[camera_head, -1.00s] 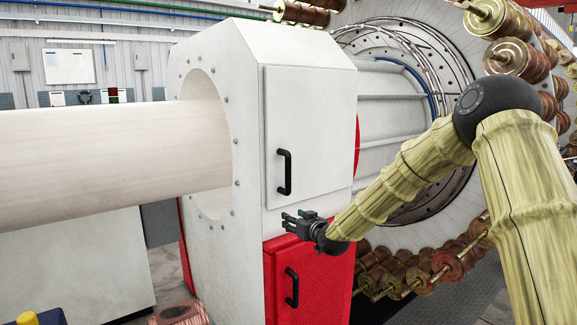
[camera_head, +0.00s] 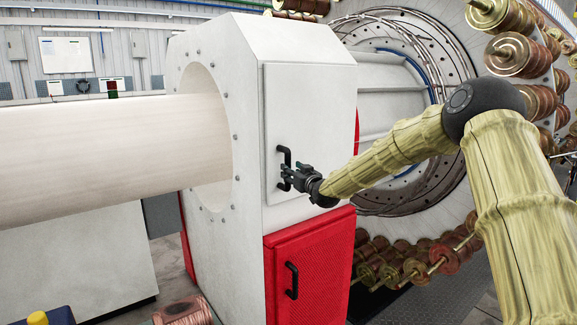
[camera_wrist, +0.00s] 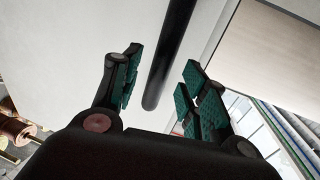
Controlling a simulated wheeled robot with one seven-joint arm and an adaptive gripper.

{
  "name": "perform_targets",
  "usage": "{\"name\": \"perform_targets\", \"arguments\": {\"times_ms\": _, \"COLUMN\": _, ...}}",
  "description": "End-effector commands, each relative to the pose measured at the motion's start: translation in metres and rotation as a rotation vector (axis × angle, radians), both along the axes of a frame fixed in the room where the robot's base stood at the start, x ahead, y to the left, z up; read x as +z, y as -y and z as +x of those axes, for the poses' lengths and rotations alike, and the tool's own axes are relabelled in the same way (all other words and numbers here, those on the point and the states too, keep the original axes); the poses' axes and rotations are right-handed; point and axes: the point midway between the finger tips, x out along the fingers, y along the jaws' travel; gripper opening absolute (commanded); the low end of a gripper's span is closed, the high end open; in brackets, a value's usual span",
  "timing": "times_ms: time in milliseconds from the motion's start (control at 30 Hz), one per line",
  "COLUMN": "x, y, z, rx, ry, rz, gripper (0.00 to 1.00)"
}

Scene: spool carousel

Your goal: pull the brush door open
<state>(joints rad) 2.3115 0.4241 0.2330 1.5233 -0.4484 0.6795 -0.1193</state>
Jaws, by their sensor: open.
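The upper white door (camera_head: 309,105) on the white machine housing is shut, flush in its frame. Its upright black handle (camera_head: 284,153) is on the door's left side. My gripper (camera_head: 284,176) is open at the lower part of this handle. In the wrist view the handle (camera_wrist: 172,55) appears as a dark bar between the open green-padded fingers of my gripper (camera_wrist: 163,80), with visible gaps to both fingers. Part of the handle is hidden by the gripper in the head view.
A red lower door (camera_head: 325,265) with its own black handle (camera_head: 291,280) is below, shut. A thick pale cylinder (camera_head: 90,155) enters the housing from the left. Copper spools (camera_head: 410,265) surround the large wheel at right.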

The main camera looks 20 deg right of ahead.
Motion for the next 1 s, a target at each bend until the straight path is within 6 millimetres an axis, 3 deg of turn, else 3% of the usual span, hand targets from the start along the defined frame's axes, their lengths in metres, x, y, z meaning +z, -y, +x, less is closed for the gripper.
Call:
{"name": "perform_targets", "arguments": {"times_ms": 333, "x": 0.001, "y": -0.005, "z": 0.032, "rx": 0.000, "ry": -0.001, "rz": -0.001, "gripper": 0.43}}
{"name": "perform_targets", "arguments": {"times_ms": 767, "x": -0.001, "y": -0.006, "z": 0.038, "rx": 0.000, "ry": 0.000, "rz": 0.000, "gripper": 0.43}}
{"name": "perform_targets", "arguments": {"times_ms": 1000, "x": 0.000, "y": -0.005, "z": 0.038, "rx": -0.001, "ry": 0.000, "rz": 0.000, "gripper": 0.03}}
